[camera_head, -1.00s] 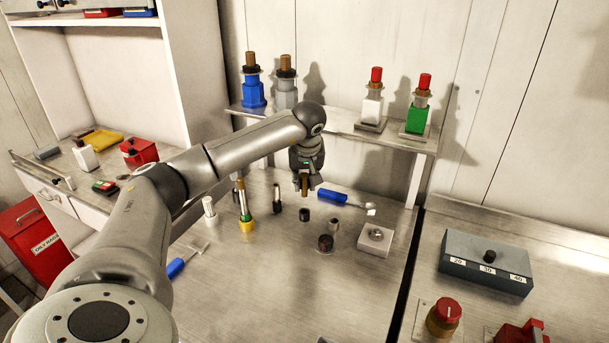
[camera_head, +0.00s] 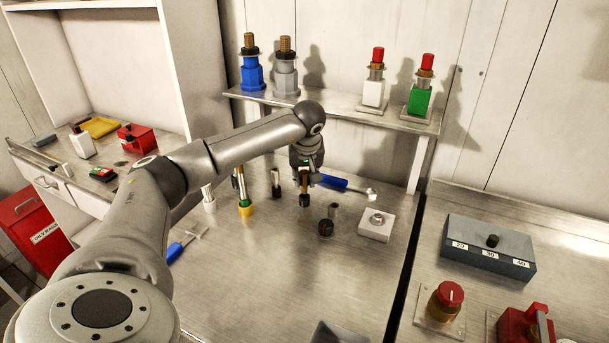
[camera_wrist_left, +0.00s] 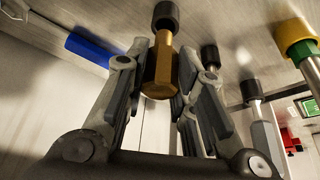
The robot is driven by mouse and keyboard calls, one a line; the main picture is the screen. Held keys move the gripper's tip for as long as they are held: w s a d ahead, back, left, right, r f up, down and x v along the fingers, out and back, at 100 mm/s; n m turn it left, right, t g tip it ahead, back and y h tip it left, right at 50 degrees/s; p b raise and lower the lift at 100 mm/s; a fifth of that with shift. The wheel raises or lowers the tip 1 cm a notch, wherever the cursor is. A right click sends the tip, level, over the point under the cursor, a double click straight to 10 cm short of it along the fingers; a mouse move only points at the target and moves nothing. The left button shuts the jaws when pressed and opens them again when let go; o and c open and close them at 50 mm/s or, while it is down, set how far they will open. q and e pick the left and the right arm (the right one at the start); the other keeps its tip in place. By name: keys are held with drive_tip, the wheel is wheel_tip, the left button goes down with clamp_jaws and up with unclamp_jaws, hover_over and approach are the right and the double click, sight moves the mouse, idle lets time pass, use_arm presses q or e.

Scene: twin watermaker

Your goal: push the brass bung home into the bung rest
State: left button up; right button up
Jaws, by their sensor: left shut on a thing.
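The brass bung (camera_head: 304,183) is upright between the fingers of my left gripper (camera_head: 305,174), which is shut on it. In the left wrist view the bung (camera_wrist_left: 160,70) shows as a brass, many-sided body between the two fingers (camera_wrist_left: 158,88). Its far end meets a small black cup (camera_wrist_left: 166,15), which looks like the bung rest. In the head view this cup (camera_head: 304,200) stands on the bench right under the bung, in line with it. How deep the bung sits in the cup is hidden. My right gripper does not show.
A blue-handled tool (camera_head: 345,185) lies just behind the gripper. A white block (camera_head: 376,226) and a dark round piece (camera_head: 325,228) stand to the right. A yellow-based rod (camera_head: 245,207) stands to the left. The shelf (camera_head: 330,108) is behind.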

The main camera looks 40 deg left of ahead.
sight(305, 184)
use_arm(q)
drive_tip(key=shift+p, duration=0.6)
idle(1.1)
drive_tip(key=shift+f+b, duration=1)
drive_tip(key=shift+f, duration=0.85)
drive_tip(key=o, duration=0.9)
drive_tip(key=shift+o, duration=0.2)
drive_tip(key=shift+r, duration=0.25)
drive_tip(key=v, duration=1.1)
drive_tip(key=shift+r, duration=0.25)
drive_tip(key=shift+s+d, duration=0.1)
drive_tip(key=shift+s, duration=0.05)
